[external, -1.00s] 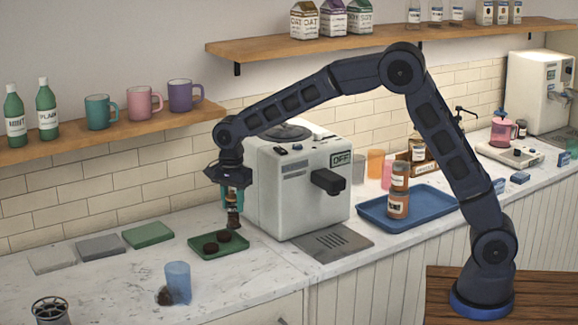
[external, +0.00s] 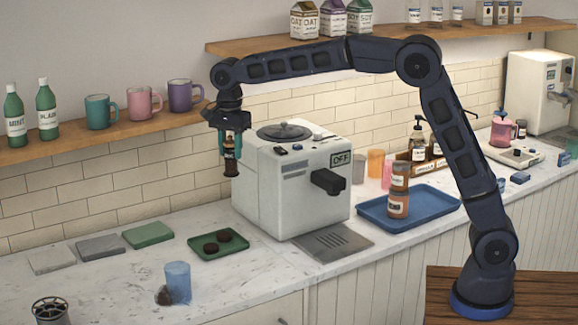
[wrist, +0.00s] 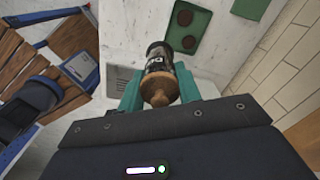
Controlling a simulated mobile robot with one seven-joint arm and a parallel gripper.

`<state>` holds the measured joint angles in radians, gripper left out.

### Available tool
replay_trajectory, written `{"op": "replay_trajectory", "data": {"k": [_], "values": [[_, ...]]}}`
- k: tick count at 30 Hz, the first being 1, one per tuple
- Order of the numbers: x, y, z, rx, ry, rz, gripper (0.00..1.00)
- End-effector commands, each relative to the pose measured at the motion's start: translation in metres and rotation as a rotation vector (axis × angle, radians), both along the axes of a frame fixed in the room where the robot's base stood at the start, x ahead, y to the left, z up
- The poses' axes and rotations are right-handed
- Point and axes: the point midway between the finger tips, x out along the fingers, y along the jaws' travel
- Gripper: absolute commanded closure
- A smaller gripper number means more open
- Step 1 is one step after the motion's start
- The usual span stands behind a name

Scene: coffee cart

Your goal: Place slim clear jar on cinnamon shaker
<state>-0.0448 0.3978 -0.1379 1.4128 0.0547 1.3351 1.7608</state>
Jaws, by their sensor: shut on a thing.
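Two jars with brownish contents and white labels stand stacked on the blue tray, an upper jar (external: 399,176) on a lower jar (external: 398,206). I cannot read which is the cinnamon shaker.
The white coffee machine (external: 290,180) stands between my gripper and the blue tray (external: 435,204). The green tray (external: 203,254) holds two dark pucks. A blue cup (external: 177,282) stands at the front left. A wall shelf with mugs (external: 143,104) is to the left.

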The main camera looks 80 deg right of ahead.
Motion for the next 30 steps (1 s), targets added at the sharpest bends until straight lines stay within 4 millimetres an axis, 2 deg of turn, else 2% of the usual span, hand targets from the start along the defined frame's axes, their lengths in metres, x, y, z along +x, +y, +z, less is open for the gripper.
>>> {"op": "replay_trajectory", "data": {"k": [1,3,7,12,18,26,30], "values": [[0.001,0.000,0.024,-0.001,-0.008,0.000,1.00],[0.001,-0.001,0.052,-0.001,-0.007,-0.001,1.00],[0.001,-0.001,0.091,0.000,-0.005,0.000,1.00],[0.000,-0.001,0.127,-0.001,-0.003,-0.001,1.00],[0.000,-0.001,0.154,0.000,-0.001,-0.001,1.00],[0.001,-0.001,0.177,0.000,-0.002,-0.001,1.00],[-0.005,-0.014,0.179,0.000,-0.001,-0.027,1.00]]}}
